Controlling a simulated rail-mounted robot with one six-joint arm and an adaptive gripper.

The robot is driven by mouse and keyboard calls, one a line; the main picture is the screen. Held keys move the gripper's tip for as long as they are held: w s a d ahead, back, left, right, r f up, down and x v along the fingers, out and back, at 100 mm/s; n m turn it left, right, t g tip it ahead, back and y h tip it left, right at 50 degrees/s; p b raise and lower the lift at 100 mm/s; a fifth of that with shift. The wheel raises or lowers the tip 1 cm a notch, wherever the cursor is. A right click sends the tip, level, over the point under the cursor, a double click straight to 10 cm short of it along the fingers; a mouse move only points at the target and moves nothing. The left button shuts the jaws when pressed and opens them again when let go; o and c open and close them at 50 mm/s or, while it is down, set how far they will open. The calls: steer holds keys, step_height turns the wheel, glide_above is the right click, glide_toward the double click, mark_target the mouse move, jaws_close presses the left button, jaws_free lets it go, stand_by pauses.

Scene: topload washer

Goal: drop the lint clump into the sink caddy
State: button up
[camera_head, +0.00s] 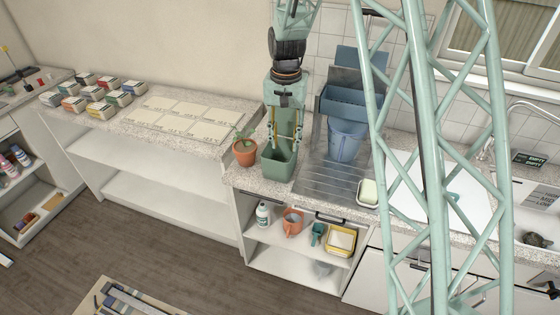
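A green open-topped caddy (277,168) stands on the counter left of the sink's ribbed drainboard. My gripper (284,147) points down directly over it, with its fingertips at or just inside the rim. The two fingers are spread apart, and nothing shows between them. A small dark grey-brown lump (535,240) lies in the basin at the far right. It may be the lint clump, but it is too small to be sure. The inside of the caddy is mostly hidden.
A potted plant (245,151) stands close left of the caddy. A blue bucket (345,143) and blue bin (350,103) are behind right. A soap dish (368,192) sits by the drainboard. Small boxes (95,95) stand far left. Lattice columns cross the sink view.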

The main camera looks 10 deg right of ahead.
step_height(320, 180, up, 11)
stand_by(0.7)
steer(key=shift+s, duration=0.1)
stand_by(0.7)
steer(key=s+r+n+t+b, duration=0.1)
steer(key=s+r+b, duration=0.1)
steer(key=s+r, duration=0.7)
steer(key=s+r+n+t+b, duration=0.15)
steer(key=s+r, duration=0.45)
steer(key=s, duration=0.8)
steer(key=s+f+n+t+b, duration=0.1)
steer(key=s+n+b, duration=0.1)
steer(key=s, duration=2.1)
steer(key=shift+s+d+f+n+b, duration=0.15)
steer(key=shift+s+f+n+b, duration=0.1)
steer(key=shift+n+b, duration=0.15)
